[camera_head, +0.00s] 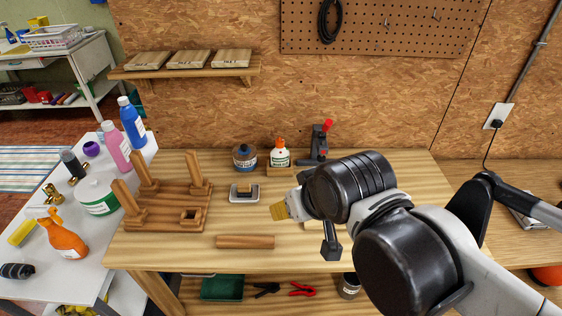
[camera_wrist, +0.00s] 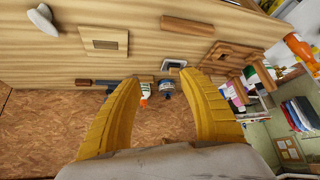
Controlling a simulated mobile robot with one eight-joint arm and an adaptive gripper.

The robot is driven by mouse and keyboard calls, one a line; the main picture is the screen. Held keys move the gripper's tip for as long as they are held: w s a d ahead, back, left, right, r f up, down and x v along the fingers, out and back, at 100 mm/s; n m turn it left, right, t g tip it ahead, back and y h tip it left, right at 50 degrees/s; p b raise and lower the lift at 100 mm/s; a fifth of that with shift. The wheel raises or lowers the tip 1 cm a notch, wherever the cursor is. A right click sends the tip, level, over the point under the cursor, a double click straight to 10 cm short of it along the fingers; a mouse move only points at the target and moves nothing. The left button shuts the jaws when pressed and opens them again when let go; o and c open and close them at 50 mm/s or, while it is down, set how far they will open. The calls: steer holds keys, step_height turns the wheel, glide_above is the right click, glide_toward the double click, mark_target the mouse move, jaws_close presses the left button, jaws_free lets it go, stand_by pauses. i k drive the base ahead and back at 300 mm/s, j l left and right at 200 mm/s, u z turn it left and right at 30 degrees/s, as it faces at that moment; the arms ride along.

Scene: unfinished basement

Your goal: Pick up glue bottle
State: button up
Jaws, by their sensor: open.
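The glue bottle (camera_head: 280,157) is white with a green label and an orange cap. It stands upright at the back of the wooden workbench, near the wall, on or just behind a small wooden block. My gripper (camera_head: 280,211) is in front of it, over the bench, with its yellow fingertips showing. In the wrist view my gripper (camera_wrist: 163,80) is open and empty. The bottle (camera_wrist: 146,91) appears between the two fingers, closer to the left one, and still some distance away.
An upturned wooden stool (camera_head: 165,205), a sanding block on a tray (camera_head: 244,192) and a wooden dowel (camera_head: 245,241) lie nearer. The wall closes off the back.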

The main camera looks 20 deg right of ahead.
mark_target(279, 157)
steer(key=i+j+z, duration=0.1)
steer(key=j+z, duration=0.15)
steer(key=z, duration=0.2)
steer(key=j+z, duration=0.25)
steer(key=z, duration=0.15)
steer(key=j+z, duration=0.3)
steer(key=z, duration=0.15)
